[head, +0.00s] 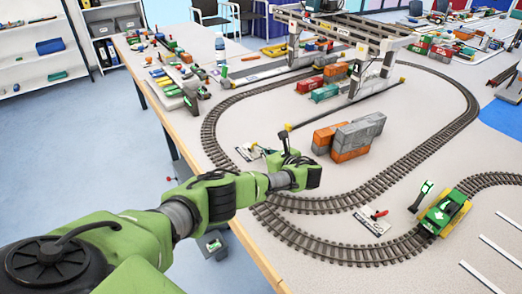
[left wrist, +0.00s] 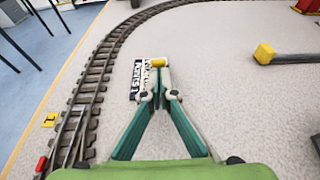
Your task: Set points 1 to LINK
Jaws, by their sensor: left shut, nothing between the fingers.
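The points lever plate (head: 246,153) lies on the table inside the track loop. In the left wrist view the black-and-white label plate (left wrist: 137,80) is turned sideways and partly hidden by my fingers; its small text is hard to read. A yellow lever handle (left wrist: 158,62) shows just beyond my fingertips. My left gripper (head: 280,158) is low over the table by this plate. It is shut and empty in the left wrist view (left wrist: 160,95); I cannot tell if it touches the handle. A second plate (head: 372,222) with a red handle (head: 379,214) lies nearer the front. My right gripper is not in view.
Curved track (head: 215,125) runs around the lever plate. Orange and grey containers (head: 350,138) stand to the right of my gripper. A yellow-tipped crane rail end (left wrist: 265,53) is near. A green and yellow locomotive (head: 444,213) is on the track at the right.

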